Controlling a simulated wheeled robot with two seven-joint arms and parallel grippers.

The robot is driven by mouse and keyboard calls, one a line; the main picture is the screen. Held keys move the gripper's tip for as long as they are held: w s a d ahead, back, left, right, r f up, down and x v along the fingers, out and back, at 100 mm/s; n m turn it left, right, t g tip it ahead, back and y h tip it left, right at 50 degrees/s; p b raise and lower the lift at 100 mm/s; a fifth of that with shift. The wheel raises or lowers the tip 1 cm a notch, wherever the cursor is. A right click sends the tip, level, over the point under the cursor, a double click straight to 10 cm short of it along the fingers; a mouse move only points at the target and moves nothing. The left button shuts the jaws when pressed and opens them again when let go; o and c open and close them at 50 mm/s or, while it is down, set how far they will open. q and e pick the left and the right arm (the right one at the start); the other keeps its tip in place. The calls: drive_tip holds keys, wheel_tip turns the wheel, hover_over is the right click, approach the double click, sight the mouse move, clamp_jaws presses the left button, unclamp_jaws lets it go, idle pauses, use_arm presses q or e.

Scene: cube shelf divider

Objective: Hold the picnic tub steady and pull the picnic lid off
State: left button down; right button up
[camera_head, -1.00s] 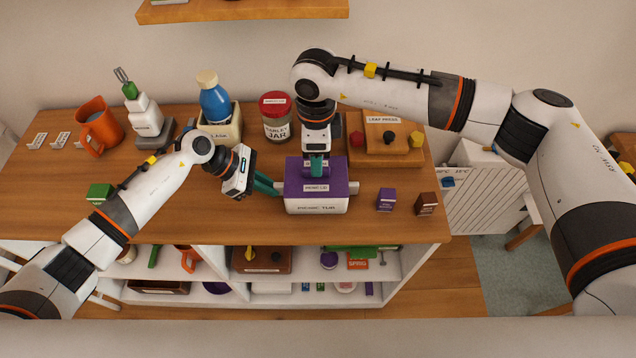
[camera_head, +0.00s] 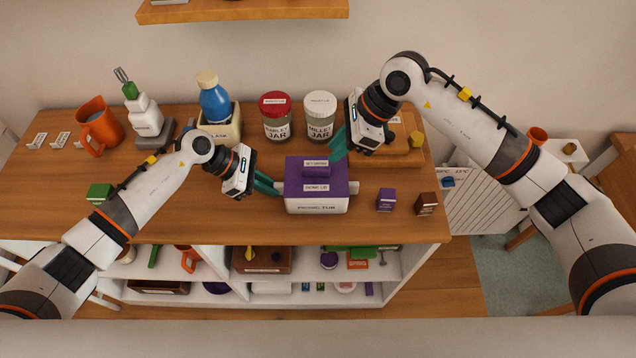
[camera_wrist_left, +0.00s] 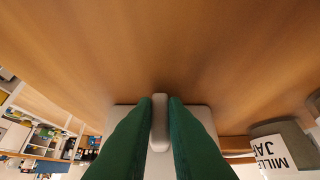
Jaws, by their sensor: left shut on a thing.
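The white picnic tub (camera_head: 317,207) stands on the wooden counter, with the purple picnic lid (camera_head: 341,187) on top. The lid has a raised purple handle (camera_head: 316,171). White grips stick out at the tub's left and right sides. My left gripper (camera_head: 277,188) is shut on the tub's left grip; in the left wrist view this pale grip (camera_wrist_left: 160,122) sits between the green fingers. My right gripper (camera_head: 336,153) is above and behind the lid's back right corner, apart from the lid handle. Its fingers overlap in this view, so their opening is unclear.
A barley jar (camera_head: 277,128) and a millet jar (camera_head: 320,126) stand behind the tub. A leaf press (camera_head: 411,157) is behind my right gripper. A purple box (camera_head: 386,200) and a brown box (camera_head: 426,204) stand to the right.

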sight(318, 167)
drive_tip(key=x, duration=0.7)
drive_tip(key=shift+a+f, duration=0.1)
drive_tip(key=shift+f, duration=0.1)
clamp_jaws()
drive_tip(key=shift+r, duration=0.3)
idle(0.3)
drive_tip(key=shift+r, duration=0.3)
drive_tip(key=shift+r, duration=0.1)
drive_tip(key=shift+r, duration=1.4)
